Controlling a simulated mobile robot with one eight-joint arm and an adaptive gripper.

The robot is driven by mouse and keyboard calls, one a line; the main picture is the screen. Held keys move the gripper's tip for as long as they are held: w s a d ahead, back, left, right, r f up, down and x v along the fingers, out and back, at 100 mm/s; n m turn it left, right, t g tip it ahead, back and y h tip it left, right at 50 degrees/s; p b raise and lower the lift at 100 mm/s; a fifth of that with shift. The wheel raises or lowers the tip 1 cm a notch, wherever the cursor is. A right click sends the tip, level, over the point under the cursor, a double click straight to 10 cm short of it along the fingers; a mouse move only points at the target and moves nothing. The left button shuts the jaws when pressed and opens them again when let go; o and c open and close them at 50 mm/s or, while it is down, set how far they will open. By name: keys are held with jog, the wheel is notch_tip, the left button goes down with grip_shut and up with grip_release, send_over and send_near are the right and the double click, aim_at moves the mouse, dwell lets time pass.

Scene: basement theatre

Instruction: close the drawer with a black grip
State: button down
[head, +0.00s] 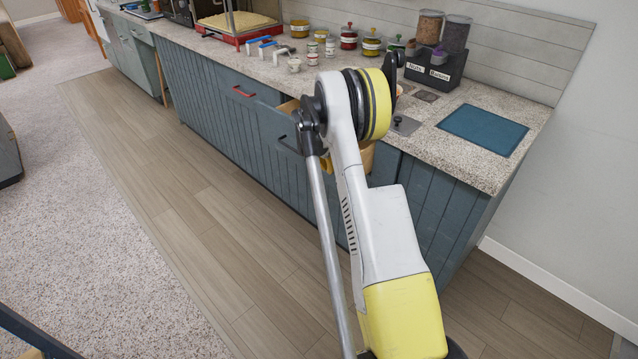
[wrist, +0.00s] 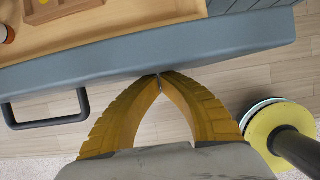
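The drawer with a black grip (wrist: 45,122) stands open in the wrist view. Its grey-blue front (wrist: 110,68) crosses the picture, with the light wooden inside behind it. In the head view its front (head: 276,124) juts from the counter, partly hidden behind my arm. My gripper (wrist: 159,76) shows two yellow fingers with their tips together and nothing between them. The tips are at the outer side of the drawer front, right of the grip; I cannot tell whether they touch it. In the head view my arm hides most of the gripper.
A drawer with a red grip (head: 243,92) to the left is shut. Inside the open drawer lie a wooden tray (wrist: 62,8) and a small jar (wrist: 6,33). Jars and a labelled caddy (head: 435,68) stand on the speckled counter (head: 480,165). The wood floor (head: 170,190) in front is clear.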

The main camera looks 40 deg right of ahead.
jog(key=d, duration=0.4)
jog(key=w+d, duration=0.1)
jog(key=d, duration=0.8)
jog(key=shift+w+d+p, duration=0.1)
jog(key=shift+w+p, duration=0.1)
jog(key=shift+p, duration=0.15)
